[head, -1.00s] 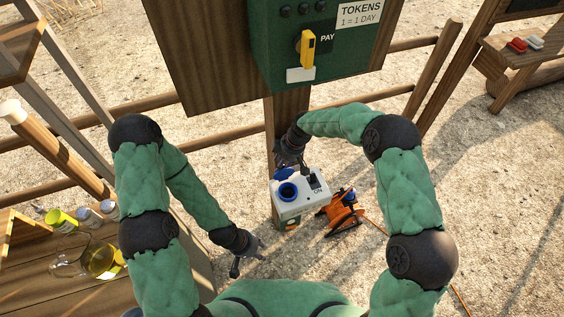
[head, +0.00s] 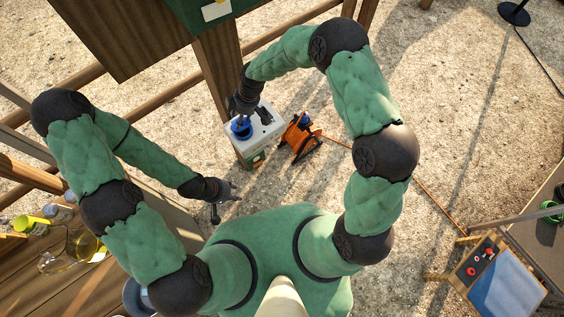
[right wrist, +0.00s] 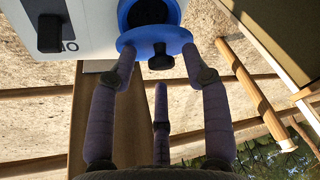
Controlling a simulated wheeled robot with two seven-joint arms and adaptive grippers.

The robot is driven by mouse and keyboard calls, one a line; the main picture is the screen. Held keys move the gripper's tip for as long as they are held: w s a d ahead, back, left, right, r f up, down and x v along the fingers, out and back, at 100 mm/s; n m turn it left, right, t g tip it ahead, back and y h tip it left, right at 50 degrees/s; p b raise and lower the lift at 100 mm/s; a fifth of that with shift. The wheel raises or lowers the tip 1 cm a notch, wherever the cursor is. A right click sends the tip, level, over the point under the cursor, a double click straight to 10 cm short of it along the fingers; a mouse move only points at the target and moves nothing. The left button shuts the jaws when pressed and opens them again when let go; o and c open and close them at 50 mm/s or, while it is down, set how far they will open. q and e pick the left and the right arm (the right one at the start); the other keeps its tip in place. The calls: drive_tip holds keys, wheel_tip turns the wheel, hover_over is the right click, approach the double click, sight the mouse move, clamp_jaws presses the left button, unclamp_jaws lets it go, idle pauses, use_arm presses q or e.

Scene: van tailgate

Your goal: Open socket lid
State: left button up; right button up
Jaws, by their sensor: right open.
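In the right wrist view, the socket's blue ring (right wrist: 124,14) surrounds a dark opening. The blue lid (right wrist: 143,38) is swung away from that opening, with a black knob below it. My right gripper (right wrist: 159,54) is open, its fingertips close to the lid's two sides; contact is unclear. My left gripper (head: 227,197) is apart from the box, its fingers spread and empty.
An orange cable reel (head: 300,137) stands right of the box, its cable running to the lower right. A wooden bench (head: 40,285) with jars is at lower left. A black switch (right wrist: 50,33) is on the box. Open gravel lies right of the reel.

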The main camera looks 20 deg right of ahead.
sight(246, 126)
drive_tip(key=shift+s+d+f+b, duration=0.2)
drive_tip(key=shift+s+f+b, duration=0.15)
drive_tip(key=shift+s+f, duration=0.15)
drive_tip(key=shift+s+d+f+b, duration=0.2)
drive_tip(key=shift+s+f+b, duration=0.15)
drive_tip(key=shift+f, duration=0.2)
drive_tip(key=shift+s+d+f+t+b, duration=0.15)
drive_tip(key=shift+s+f+t+b, duration=0.15)
drive_tip(key=shift+s+t+b, duration=0.15)
drive_tip(key=shift+r+t+y, duration=0.1)
drive_tip(key=shift+t+y, duration=0.15)
drive_tip(key=shift+y, duration=0.05)
drive_tip(key=p+v, duration=0.2)
drive_tip(key=v, duration=0.8)
drive_tip(key=s+d+f+m+b, duration=0.2)
drive_tip(key=s+f+m+b, duration=0.2)
drive_tip(key=f, duration=0.8)
drive_tip(key=s+d+f+m+g+b, duration=0.1)
drive_tip(key=s+d+f+m+b, duration=0.2)
drive_tip(key=s+f+m+b, duration=0.2)
drive_tip(key=shift+s+f+m, duration=1.9)
drive_tip(key=shift+s+f, duration=1.35)
drive_tip(key=shift+f, duration=0.15)
